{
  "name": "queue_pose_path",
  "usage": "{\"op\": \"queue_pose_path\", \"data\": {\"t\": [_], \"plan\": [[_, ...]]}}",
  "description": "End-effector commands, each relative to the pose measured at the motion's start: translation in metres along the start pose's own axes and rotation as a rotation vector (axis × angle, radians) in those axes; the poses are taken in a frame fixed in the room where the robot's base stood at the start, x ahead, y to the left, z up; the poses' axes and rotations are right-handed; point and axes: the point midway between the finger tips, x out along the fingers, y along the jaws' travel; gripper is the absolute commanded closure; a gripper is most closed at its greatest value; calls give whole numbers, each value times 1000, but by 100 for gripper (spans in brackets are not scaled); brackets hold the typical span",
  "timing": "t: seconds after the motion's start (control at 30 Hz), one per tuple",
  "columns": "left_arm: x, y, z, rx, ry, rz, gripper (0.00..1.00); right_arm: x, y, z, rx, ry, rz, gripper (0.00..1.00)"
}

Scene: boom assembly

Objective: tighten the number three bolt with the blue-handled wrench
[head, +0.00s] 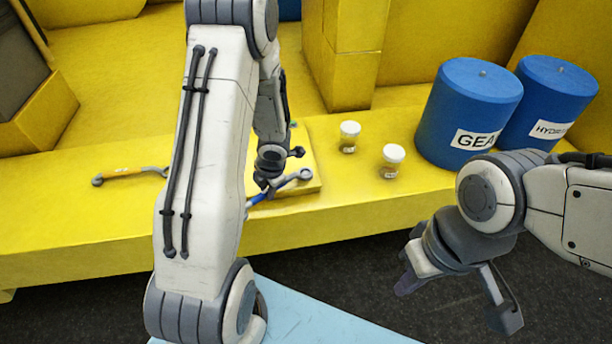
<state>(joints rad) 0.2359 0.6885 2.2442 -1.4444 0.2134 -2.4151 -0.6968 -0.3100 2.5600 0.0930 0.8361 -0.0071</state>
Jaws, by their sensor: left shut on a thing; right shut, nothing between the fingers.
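The blue-handled wrench (259,197) is in my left gripper (268,181), which is shut on it. The wrench is low over the front of the yellow bench, by a raised yellow plate (307,160). Its grey head (304,174) points right, over the plate's front part; I cannot tell whether it touches anything. My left arm hides much of the plate, and I cannot make out the number three bolt or any number. My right gripper (455,285) is shut and empty, in front of the bench at the right, away from the wrench.
A yellow-handled wrench (128,172) lies on the yellow bench (80,215) at the left. Two white-lidded jars (349,136) (391,161) stand right of the plate. Two blue drums (468,108) (547,100) stand further right. A light blue surface (310,320) is below.

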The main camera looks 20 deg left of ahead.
Motion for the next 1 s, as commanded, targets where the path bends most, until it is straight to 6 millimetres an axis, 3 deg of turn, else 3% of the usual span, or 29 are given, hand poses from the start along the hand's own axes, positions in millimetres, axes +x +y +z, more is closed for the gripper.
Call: {"op": "queue_pose_path", "data": {"t": [1.0], "plan": [[2,12,0,66,-16,14,100,1,0,0,0,0,0,100]]}}
